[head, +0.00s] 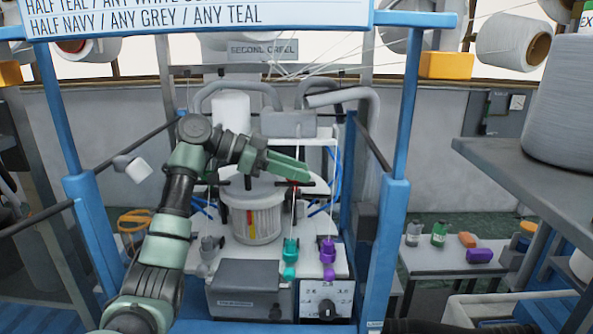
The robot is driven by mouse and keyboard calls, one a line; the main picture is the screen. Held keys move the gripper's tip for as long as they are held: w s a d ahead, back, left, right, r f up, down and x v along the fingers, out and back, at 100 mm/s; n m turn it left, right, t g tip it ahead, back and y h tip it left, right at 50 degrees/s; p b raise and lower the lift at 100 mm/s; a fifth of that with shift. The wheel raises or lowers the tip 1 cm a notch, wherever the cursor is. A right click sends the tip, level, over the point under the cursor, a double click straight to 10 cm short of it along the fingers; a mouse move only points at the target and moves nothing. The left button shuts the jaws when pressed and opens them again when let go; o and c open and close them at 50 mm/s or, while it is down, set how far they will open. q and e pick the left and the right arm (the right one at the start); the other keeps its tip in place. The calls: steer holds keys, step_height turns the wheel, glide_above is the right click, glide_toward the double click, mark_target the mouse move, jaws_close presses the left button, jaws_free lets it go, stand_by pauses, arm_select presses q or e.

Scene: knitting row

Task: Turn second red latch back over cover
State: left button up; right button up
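A round canister (255,222) with pale ribbed sides stands on the white machine deck, with a flat grey cover (252,191) on top. Dark latch-like bars stick out around its rim. A small red part (296,183) shows at the cover's right side, just below my fingertips; I cannot tell which latch it belongs to or how it is turned. My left gripper (309,173) reaches in from the left above the cover, its green fingers pointing right and slightly down. The fingers lie close together, and the gap is unclear. The arm hides part of the cover's back. My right gripper is not in view.
Blue posts (393,240) frame the machine on both sides. Teal (290,250) and purple (327,250) fittings stand right of the canister, above a dial panel (325,300). A grey box (249,290) is in front. A side table (455,262) holds small items.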

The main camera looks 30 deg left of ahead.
arm_select(q)
steer(key=shift+s+a+b, duration=0.2)
steer(key=shift+a+b, duration=0.05)
steer(key=shift+b, duration=0.1)
steer(key=b+v, duration=0.3)
steer(key=v, duration=0.3)
steer(key=shift+s+a+r, duration=0.15)
steer(key=shift+a, duration=0.05)
steer(key=shift+s+a+r, duration=0.15)
steer(key=shift+s+a, duration=0.05)
